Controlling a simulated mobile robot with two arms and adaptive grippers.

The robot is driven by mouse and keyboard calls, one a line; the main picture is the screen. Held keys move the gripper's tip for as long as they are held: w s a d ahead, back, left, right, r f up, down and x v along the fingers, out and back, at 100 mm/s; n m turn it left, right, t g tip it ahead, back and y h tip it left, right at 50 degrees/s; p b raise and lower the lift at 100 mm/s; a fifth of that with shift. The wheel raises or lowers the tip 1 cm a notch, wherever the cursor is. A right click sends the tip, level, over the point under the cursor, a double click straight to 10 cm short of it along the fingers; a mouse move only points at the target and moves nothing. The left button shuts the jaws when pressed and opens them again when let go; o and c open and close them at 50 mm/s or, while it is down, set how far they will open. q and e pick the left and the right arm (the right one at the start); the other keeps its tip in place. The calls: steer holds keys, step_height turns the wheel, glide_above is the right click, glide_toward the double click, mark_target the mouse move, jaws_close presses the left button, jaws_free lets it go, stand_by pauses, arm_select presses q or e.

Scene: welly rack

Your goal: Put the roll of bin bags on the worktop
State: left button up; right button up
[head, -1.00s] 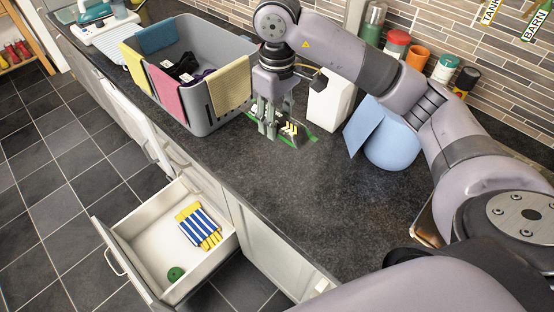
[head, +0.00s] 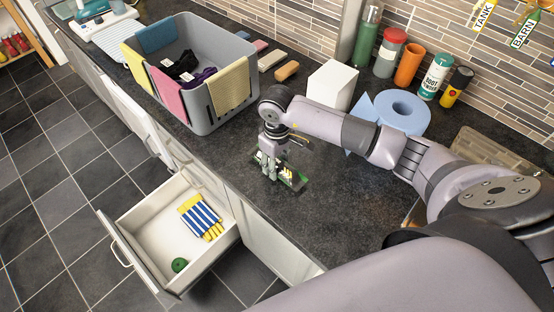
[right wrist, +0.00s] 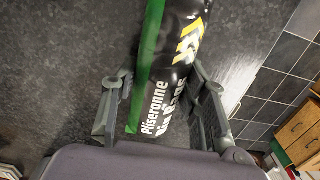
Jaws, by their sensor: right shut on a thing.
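The roll of bin bags (head: 291,180) is black with a green band and white and yellow print. My right gripper (head: 270,170) is shut on it, above the dark worktop (head: 325,215) near its front edge. I cannot tell whether the roll touches the worktop. My left gripper is not in view.
A grey basket (head: 205,118) with cloths over its rim stands to the left. A white box (head: 331,84), blue paper roll (head: 402,112) and several bottles stand behind. An open drawer (head: 150,225) with a striped pack (head: 201,217) juts out below. The worktop around the gripper is clear.

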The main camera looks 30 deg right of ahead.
steer(key=shift+f+b, duration=0.15)
steer(key=shift+b, duration=0.15)
steer(key=o, duration=1.4)
steer(key=shift+c, duration=0.2)
steer(key=shift+r+p, duration=0.3)
steer(key=shift+p, duration=0.1)
step_height(320, 180, up, 11)
steer(key=b, duration=0.5)
steer(key=shift+r, duration=0.4)
